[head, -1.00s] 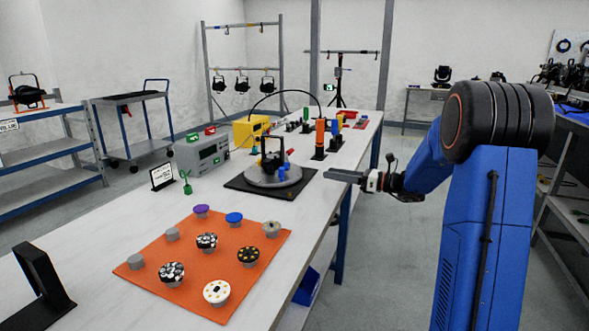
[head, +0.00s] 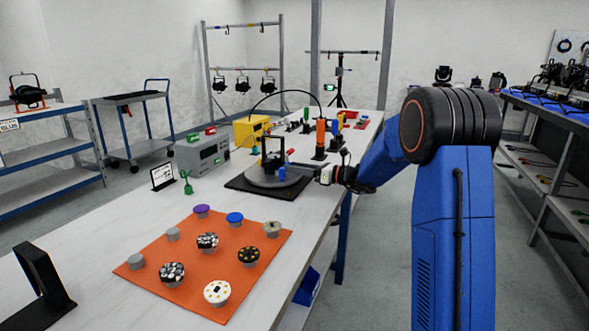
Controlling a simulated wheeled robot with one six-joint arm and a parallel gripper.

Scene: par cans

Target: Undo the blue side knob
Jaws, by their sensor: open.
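The blue side knob (head: 282,173) is small and sits low on the right side of a black par can fixture (head: 270,158). The fixture stands on a round grey turntable (head: 262,182) on a black mat. My gripper (head: 294,169) reaches in from the right at about the knob's height. Its fingers point left and their tips are close to the knob. Whether they touch it or lie around it is too small to tell. The jaws are open.
An orange mat (head: 200,284) holding several round lamp parts lies nearer on the bench. A grey power unit (head: 203,152) and a small sign (head: 163,176) stand left of the turntable. Upright tools, including an orange-handled one (head: 320,133), stand just behind my gripper.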

